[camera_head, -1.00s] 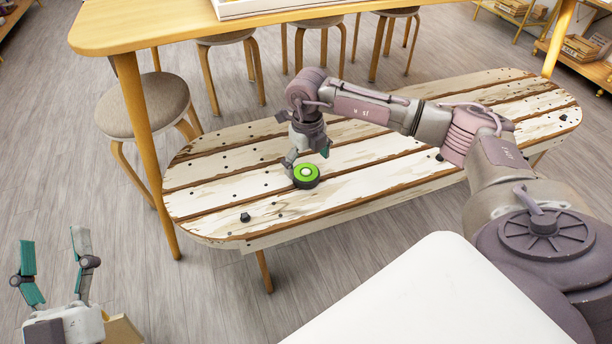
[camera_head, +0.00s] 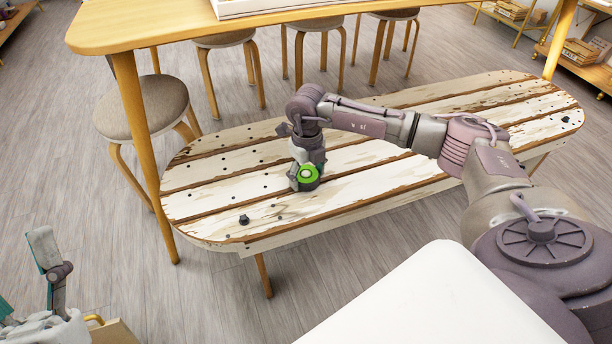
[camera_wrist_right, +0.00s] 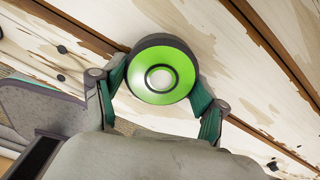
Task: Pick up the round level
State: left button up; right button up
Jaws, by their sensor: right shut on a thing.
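The round level (camera_head: 308,173) is a short disc with a bright green top, a pale round centre and a dark side. It is at the wooden bench, toward its left half in the head view. My right gripper (camera_head: 305,181) is over it, shut on it. In the right wrist view the level (camera_wrist_right: 186,65) sits between the two teal fingers of the right gripper (camera_wrist_right: 160,90), one on each side. I cannot tell whether it touches the bench. My left gripper (camera_head: 42,272) is at the lower left, away from the bench and partly cut off by the frame edge.
The slatted bench (camera_head: 400,160) has whitewashed planks and brown gaps. A small dark knob (camera_head: 244,219) lies on its front left. A wooden table (camera_head: 150,28) stands behind, with several stools around it, one grey stool (camera_head: 163,98) at left. A white surface (camera_head: 440,300) is at lower right.

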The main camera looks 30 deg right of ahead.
jog(key=shift+c, duration=0.9)
jog(key=shift+r, duration=0.15)
